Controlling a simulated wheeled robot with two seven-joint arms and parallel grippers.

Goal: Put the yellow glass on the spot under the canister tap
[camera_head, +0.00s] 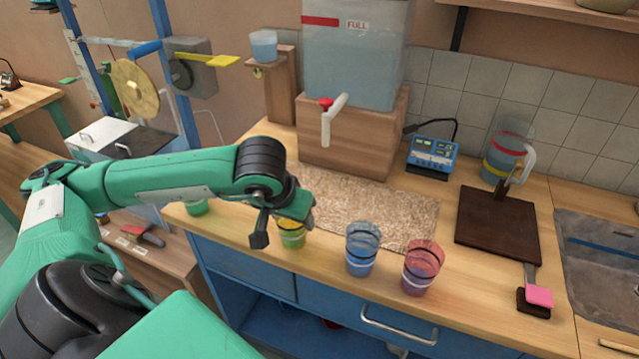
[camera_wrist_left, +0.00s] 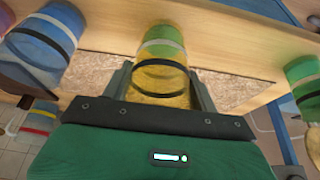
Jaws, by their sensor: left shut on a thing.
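The yellow glass (camera_head: 292,235) has dark and white bands and is near the front edge of the counter. My left gripper (camera_head: 297,217) is shut on it, with the fingers on both sides of the glass (camera_wrist_left: 160,70) in the left wrist view. The hand hides part of the glass in the head view, and I cannot tell whether it touches the counter. The clear canister (camera_head: 355,60) stands on a wooden block behind, marked FULL, with a white tap (camera_head: 334,118) with a red knob. A speckled mat (camera_head: 375,210) lies in front of the block. My right gripper is not in view.
A blue glass (camera_head: 362,250) and a red glass (camera_head: 422,268) stand to the right of the yellow one, and a green glass (camera_head: 196,207) to the left. A blue meter (camera_head: 432,156), a pitcher (camera_head: 503,158) and a dark board (camera_head: 497,228) are at the right. The mat is clear.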

